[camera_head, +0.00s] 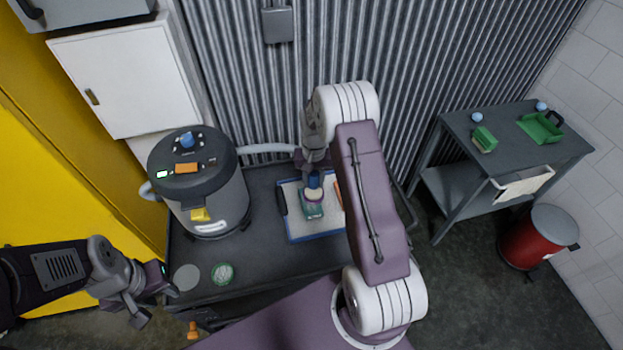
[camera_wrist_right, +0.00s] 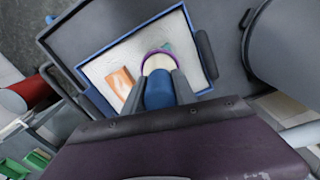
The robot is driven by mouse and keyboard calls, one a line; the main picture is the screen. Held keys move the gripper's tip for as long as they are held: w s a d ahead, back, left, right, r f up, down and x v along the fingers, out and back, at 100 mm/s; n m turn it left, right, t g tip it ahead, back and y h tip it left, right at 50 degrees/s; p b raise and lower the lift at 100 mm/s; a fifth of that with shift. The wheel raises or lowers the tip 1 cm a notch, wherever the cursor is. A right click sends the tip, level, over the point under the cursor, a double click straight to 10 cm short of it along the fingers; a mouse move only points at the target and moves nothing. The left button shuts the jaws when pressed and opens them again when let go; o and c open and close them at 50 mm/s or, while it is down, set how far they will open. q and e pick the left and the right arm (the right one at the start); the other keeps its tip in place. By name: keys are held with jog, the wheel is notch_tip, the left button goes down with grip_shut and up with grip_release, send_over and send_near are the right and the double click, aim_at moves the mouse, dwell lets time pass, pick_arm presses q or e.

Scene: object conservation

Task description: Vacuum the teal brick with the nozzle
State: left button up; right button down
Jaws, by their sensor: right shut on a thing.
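The teal brick (camera_head: 312,210) lies on the light surface of a blue-rimmed tray (camera_head: 304,238). My right gripper (camera_head: 313,171) is shut on the blue nozzle (camera_head: 314,182), which has a purple ring at its lower end. The nozzle is over the far part of the teal brick; whether it touches is unclear. In the right wrist view, the nozzle (camera_wrist_right: 159,92) sits between the fingers, and only a sliver of the teal brick (camera_wrist_right: 167,47) shows beyond the ring. My left gripper (camera_head: 152,297) is open and empty at the cart's left front corner.
An orange brick (camera_wrist_right: 119,82) lies beside the nozzle on the tray. The vacuum canister (camera_head: 215,205) stands left of the tray, with a grey hose (camera_head: 266,148) behind. A grey disc (camera_head: 186,277) and a green-rimmed disc (camera_head: 222,273) lie in front. A side table (camera_head: 500,145) and red bin (camera_head: 532,240) stand right.

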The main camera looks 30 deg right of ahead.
aim_at(313, 191)
jog(key=shift+f+b, duration=2.05)
jog(key=shift+f, duration=0.75)
jog(key=shift+r, duration=0.1)
jog(key=shift+w, duration=0.1)
jog(key=shift+w+d, duration=0.2)
jog(key=shift+w, duration=0.5)
jog(key=shift+w+d, duration=0.2)
jog(key=shift+w, duration=0.45)
jog(key=shift+w, duration=0.1)
jog(key=shift+w+d, duration=0.2)
jog(key=shift+w, duration=0.5)
jog(key=shift+w+d, duration=0.15)
jog(key=shift+w, duration=0.5)
jog(key=shift+w, duration=0.1)
